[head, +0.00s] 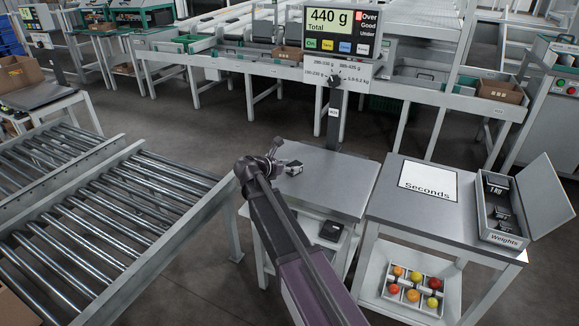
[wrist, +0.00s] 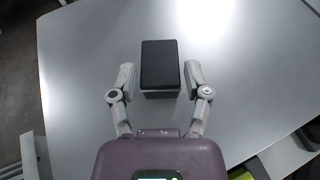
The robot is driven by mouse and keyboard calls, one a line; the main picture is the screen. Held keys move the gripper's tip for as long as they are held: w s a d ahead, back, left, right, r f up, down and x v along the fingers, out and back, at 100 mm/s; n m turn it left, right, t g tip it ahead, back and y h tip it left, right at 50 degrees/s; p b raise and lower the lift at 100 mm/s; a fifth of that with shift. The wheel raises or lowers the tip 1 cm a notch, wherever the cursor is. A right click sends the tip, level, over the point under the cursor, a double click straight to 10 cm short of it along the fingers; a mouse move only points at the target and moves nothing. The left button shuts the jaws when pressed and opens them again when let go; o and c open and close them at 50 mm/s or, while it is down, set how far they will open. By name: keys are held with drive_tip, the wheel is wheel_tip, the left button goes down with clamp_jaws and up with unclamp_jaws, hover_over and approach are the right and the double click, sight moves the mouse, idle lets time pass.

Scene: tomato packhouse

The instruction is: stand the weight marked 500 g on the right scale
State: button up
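A small block with a black top and pale side (wrist: 160,64) stands on the bare metal plate of the scale (head: 330,180); its marking is not readable. It also shows small in the head view (head: 293,167). My gripper (wrist: 159,72) is open, with one finger on each side of the block and a narrow gap at each. In the head view my gripper (head: 277,160) is low over the plate's left part. The scale's display (head: 340,32) reads 440 g Total, with the Over mark lit red. The Weights box (head: 501,215) holds a weight marked 1 kg (head: 494,189) and smaller dark weights.
The side table (head: 410,217) right of the scale carries a Seconds sheet (head: 428,186). A tray of tomatoes (head: 414,296) is on its lower shelf. A dark object (head: 331,230) lies below the scale plate. Roller conveyors (head: 100,230) fill the left. The plate's right part is clear.

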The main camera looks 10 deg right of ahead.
drive_tip(key=shift+o, duration=0.3)
drive_tip(key=shift+r, duration=0.15)
drive_tip(key=shift+s+a+r, duration=0.1)
drive_tip(key=shift+a, duration=0.05)
drive_tip(key=p+v, duration=0.4)
drive_tip(key=v, duration=0.5)
drive_tip(key=shift+s+a+r, duration=0.15)
drive_tip(key=shift+a+r, duration=0.1)
drive_tip(key=shift+p+v, duration=0.4)
drive_tip(key=shift+v, duration=0.55)
drive_tip(key=shift+f, duration=0.1)
